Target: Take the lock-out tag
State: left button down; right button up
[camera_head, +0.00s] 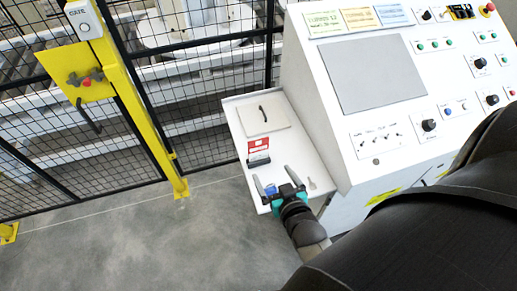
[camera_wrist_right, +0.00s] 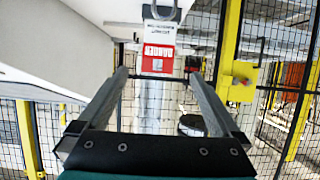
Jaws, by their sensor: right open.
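The lock-out tag (camera_head: 258,146), red and white, is at the white side shelf of the console, with a dark part at its lower edge. In the right wrist view the tag (camera_wrist_right: 158,58) appears upside down with a red DANGER band, and a grey loop shows above it. My right gripper (camera_head: 275,181) is open, its fingers pointing toward the tag from just below it. My left gripper is not in view.
The white shelf (camera_head: 235,115) carries a pale square with a dark handle (camera_head: 263,114). The control console (camera_head: 345,135) with knobs and buttons stands to the right. A black mesh fence (camera_head: 215,65) and a yellow gate post (camera_head: 135,110) stand to the left. The grey floor (camera_head: 130,240) is clear.

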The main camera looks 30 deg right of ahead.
send_near(259, 150)
jog(key=b+x, duration=0.3)
jog(key=x, duration=0.1)
jog(key=shift+a+r+b, duration=0.15)
jog(key=shift+b, duration=0.2)
jog(key=shift+w+b, duration=0.35)
jog(key=shift+w, duration=0.25)
jog(key=w+f+b, duration=0.1)
jog(key=w+d+f+b, duration=0.1)
jog(key=b, duration=0.1)
jog(key=shift+w+f+b, duration=0.1)
jog(key=shift+w+b, duration=0.2)
jog(key=shift+b+x, duration=0.8)
jog(key=shift+x, duration=0.15)
jog(key=shift+w, duration=0.1)
jog(key=c, duration=1.1)
jog(key=shift+r, duration=0.25)
